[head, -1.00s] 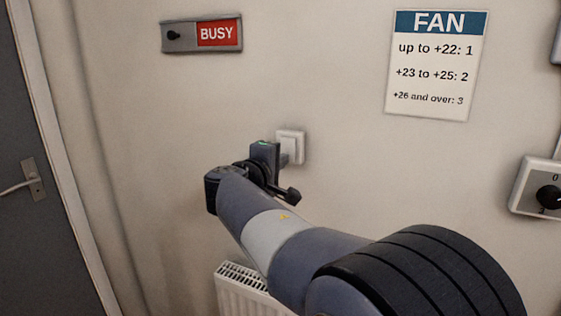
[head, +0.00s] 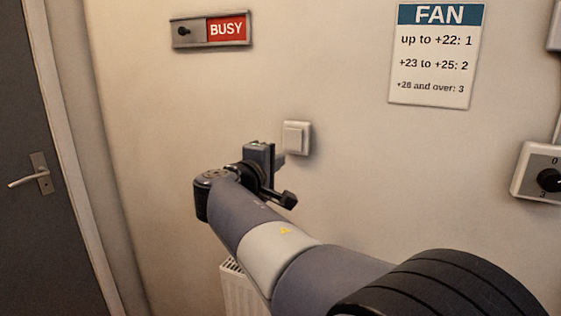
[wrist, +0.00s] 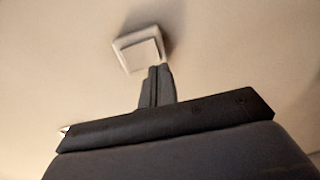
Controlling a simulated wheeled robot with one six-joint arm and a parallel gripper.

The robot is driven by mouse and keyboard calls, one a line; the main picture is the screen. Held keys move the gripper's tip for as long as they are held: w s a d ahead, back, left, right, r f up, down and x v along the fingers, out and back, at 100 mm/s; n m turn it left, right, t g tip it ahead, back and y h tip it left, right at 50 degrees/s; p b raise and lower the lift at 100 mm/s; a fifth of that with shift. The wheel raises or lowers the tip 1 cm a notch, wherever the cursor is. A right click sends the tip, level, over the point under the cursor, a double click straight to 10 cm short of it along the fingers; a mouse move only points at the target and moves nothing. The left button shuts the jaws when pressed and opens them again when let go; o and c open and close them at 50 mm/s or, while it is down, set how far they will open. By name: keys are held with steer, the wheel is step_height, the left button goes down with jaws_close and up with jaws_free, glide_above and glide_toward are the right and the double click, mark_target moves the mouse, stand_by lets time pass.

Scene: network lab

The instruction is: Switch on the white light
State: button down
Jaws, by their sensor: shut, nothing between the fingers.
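A white square wall switch (head: 297,138) with a rocker is on the wall in the head view, just above and right of my gripper (head: 281,160). In the wrist view the switch (wrist: 140,48) is at the top middle, and the closed fingers of my gripper (wrist: 158,72) point at its lower edge. The fingers look shut and empty. They appear slightly apart from the switch, though the exact gap is hard to tell. No lamp is in view, but the wall has a warm tint.
A BUSY slider sign (head: 210,30) and a FAN notice (head: 437,55) are higher on the wall. A rotary knob box (head: 540,172) is at the right edge. A radiator (head: 240,290) stands below my arm. A grey door (head: 30,180) with a handle is at left.

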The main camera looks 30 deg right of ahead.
steer(key=f+v, duration=0.1)
steer(key=v, duration=0.6)
steer(key=shift+s+a+f, duration=0.3)
steer(key=shift+f, duration=0.05)
